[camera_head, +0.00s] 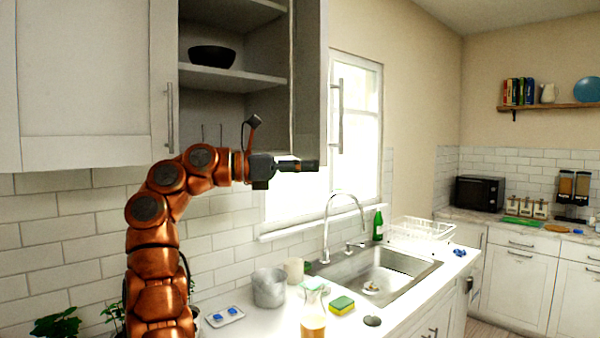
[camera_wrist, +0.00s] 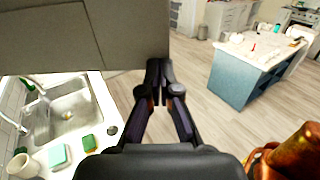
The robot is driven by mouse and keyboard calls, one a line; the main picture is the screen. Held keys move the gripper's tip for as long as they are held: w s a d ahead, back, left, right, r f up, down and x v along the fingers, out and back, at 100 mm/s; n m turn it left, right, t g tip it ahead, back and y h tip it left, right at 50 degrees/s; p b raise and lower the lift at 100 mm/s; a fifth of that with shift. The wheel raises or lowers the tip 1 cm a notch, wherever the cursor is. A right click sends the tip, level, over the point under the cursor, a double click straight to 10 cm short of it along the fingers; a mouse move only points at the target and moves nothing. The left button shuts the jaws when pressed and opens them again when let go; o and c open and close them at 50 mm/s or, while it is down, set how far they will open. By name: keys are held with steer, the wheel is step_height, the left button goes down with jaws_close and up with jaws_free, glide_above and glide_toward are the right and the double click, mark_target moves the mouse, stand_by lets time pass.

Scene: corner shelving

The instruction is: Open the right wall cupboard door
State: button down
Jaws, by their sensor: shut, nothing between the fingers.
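The right wall cupboard door (camera_head: 311,70) stands swung out, seen at a steep angle, with its bar handle (camera_head: 340,115) on the far right face. The cupboard interior (camera_head: 240,50) shows open shelves. My gripper (camera_head: 312,165) is shut and empty, pointing right at the door's lower end. In the wrist view, my gripper's fingers (camera_wrist: 157,68) are together, and a grey panel (camera_wrist: 120,35), apparently the door, fills the upper left beside their tips. Whether they touch it I cannot tell.
A black bowl (camera_head: 211,56) sits on a cupboard shelf. The left cupboard door (camera_head: 85,70) is shut. Below are a sink (camera_head: 375,275), tap (camera_head: 328,225), glass jug (camera_head: 313,315) and metal pot (camera_head: 269,288). A blue island (camera_wrist: 240,80) stands across open floor.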

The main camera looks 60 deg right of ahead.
steer(key=s+d+n+t+h+b, duration=0.3)
steer(key=s+d+t, duration=0.2)
steer(key=d, duration=0.5)
steer(key=s+d+n+t+h+b, duration=0.2)
steer(key=s+d+n+t+b, duration=0.2)
steer(key=s+d, duration=0.5)
steer(key=shift+s+d+t+h, duration=0.3)
steer(key=shift+d+t+h, duration=0.1)
steer(key=shift+d+t, duration=0.25)
steer(key=shift+d, duration=0.1)
stand_by(0.4)
steer(key=w+a+b, duration=0.2)
steer(key=a+b, duration=0.6)
steer(key=a, duration=0.5)
steer(key=shift+w+a, duration=0.2)
steer(key=shift+a, duration=0.2)
